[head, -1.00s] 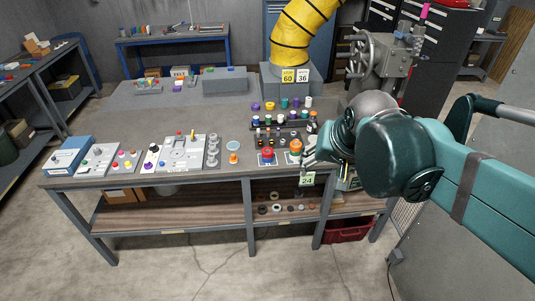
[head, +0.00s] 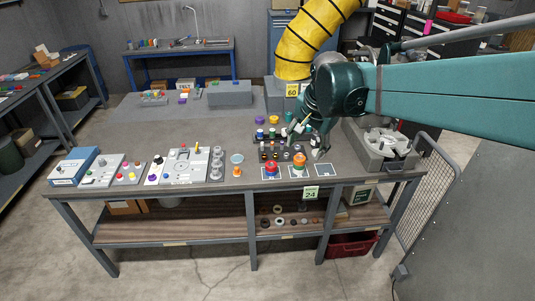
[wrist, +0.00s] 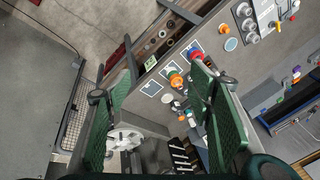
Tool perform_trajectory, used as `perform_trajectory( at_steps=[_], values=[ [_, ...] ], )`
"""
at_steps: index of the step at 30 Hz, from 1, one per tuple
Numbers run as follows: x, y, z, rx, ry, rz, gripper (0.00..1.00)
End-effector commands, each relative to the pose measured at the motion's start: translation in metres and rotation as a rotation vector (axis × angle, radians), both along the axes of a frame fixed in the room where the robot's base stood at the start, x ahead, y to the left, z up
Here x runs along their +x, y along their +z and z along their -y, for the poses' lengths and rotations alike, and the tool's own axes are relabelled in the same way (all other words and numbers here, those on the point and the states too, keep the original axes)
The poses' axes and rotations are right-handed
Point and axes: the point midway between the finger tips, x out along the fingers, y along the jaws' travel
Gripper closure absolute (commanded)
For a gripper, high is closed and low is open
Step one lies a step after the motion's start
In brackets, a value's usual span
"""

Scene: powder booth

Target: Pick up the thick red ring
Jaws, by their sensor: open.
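A thick red ring-like piece (head: 271,169) sits in a small stack with some blue on a marked card near the front edge of the workbench; it is too small to tell how the pieces fit. In the wrist view the red piece (wrist: 196,54) shows beyond the tip of the right-hand finger, partly hidden by it. My gripper (head: 308,141) is open and empty, above the bench, behind and to the right of the red piece, not touching it. In the wrist view its two green fingers (wrist: 148,85) are spread wide.
An orange stack with green (head: 299,163) stands just right of the red piece. An empty-looking card (head: 325,170) lies further right. A rack of small jars (head: 268,136) stands behind. A grey fixture (head: 372,158) is at the right end; panels with knobs (head: 180,165) stand left.

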Motion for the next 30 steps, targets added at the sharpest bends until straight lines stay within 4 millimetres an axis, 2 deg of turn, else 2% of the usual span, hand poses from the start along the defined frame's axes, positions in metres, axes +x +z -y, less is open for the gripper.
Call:
perform_trajectory(
  at_steps=[1, 17, 30],
  values=[
    [0.01, -0.001, -0.002, 0.008, -0.021, -0.007, 0.48],
    [0.099, -0.032, -0.018, 0.084, -0.264, -0.099, 0.48],
    [0.169, -0.076, -0.033, 0.13, -0.471, -0.171, 0.48]
  ],
)
